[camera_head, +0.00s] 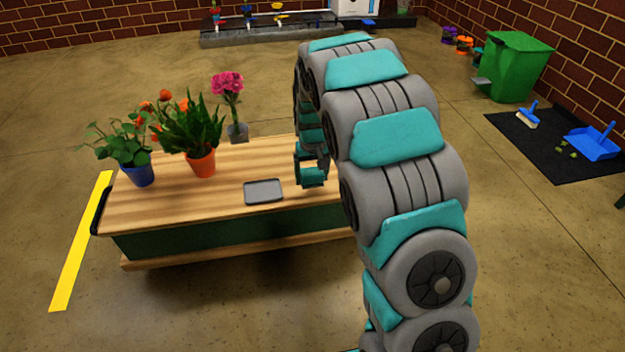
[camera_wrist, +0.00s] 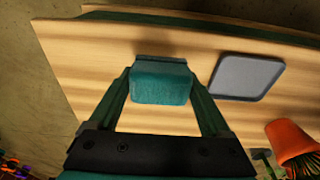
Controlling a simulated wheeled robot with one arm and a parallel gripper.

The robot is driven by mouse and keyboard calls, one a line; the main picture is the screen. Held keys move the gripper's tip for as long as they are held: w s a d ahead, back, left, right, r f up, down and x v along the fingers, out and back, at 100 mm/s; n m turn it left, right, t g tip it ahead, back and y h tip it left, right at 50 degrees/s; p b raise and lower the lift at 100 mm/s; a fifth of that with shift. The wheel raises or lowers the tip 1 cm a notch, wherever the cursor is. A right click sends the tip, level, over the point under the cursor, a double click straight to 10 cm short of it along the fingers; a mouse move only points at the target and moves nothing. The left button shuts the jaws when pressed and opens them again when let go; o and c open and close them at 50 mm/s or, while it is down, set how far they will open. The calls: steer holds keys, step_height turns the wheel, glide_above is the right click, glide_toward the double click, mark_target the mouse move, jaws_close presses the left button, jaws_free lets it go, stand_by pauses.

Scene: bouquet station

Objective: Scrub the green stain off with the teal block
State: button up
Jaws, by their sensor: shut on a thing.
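The teal block (camera_wrist: 161,84) is between the two fingers of my gripper (camera_wrist: 163,90) in the wrist view, and the fingers are shut on it. A thin grey edge shows along the block's far side. In the head view my gripper (camera_head: 312,178) is low over the right part of the wooden table (camera_head: 170,205). I cannot tell whether the block touches the tabletop. No green stain shows on the visible tabletop; the arm and gripper hide part of its right side.
An empty grey tray (camera_head: 263,191) lies near the table's front edge, also beside the block in the wrist view (camera_wrist: 245,77). A blue pot (camera_head: 138,175), an orange pot (camera_head: 201,163) and a grey vase (camera_head: 237,132) with pink flowers stand at left and back. A green bin (camera_head: 515,68) stands far right.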

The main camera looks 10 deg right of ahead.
steer(key=shift+r+p, duration=0.8)
steer(key=shift+r, duration=1.9)
steer(key=shift+s, duration=0.1)
